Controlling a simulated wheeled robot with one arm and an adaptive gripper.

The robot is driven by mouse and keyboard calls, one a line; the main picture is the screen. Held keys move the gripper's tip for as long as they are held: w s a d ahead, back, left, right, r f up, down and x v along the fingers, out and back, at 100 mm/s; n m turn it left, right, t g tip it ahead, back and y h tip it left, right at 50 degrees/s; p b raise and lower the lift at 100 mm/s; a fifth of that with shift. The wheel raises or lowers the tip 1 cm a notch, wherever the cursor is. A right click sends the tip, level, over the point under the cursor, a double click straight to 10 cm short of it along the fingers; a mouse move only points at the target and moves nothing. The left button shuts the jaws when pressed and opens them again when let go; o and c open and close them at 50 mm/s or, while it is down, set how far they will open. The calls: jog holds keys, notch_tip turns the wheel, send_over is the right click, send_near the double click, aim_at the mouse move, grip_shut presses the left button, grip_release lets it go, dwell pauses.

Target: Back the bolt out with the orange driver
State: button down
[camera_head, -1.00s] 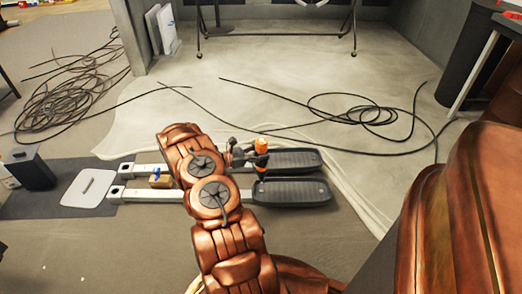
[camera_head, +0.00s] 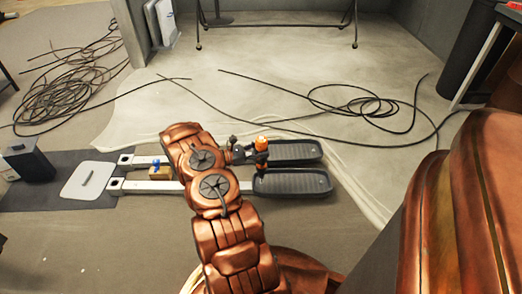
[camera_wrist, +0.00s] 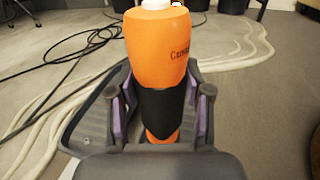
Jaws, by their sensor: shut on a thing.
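The orange driver (camera_head: 262,141) stands upright in my gripper (camera_head: 258,157), near the inner end of the black pedals. In the wrist view the driver (camera_wrist: 157,48) has an orange body with a black band, and my gripper (camera_wrist: 158,115) is shut around that band. Two black foot pedals (camera_head: 292,182) lie side by side on pale rails (camera_head: 150,186). The bolt cannot be made out; the driver's lower end and my gripper hide the spot beneath. My arm covers the middle of the rails.
A small wooden block with a blue top (camera_head: 155,167) sits between the rails. A grey plate (camera_head: 90,181) and a dark box (camera_head: 30,163) are at left. Black cables (camera_head: 360,106) lie on the floor behind the pedals. A wheeled frame (camera_head: 278,20) stands at the back.

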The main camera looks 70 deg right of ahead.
aim_at(261, 137)
jog(key=shift+r, duration=0.2)
jog(key=shift+r+p, duration=1.5)
jog(key=shift+r, duration=2.85)
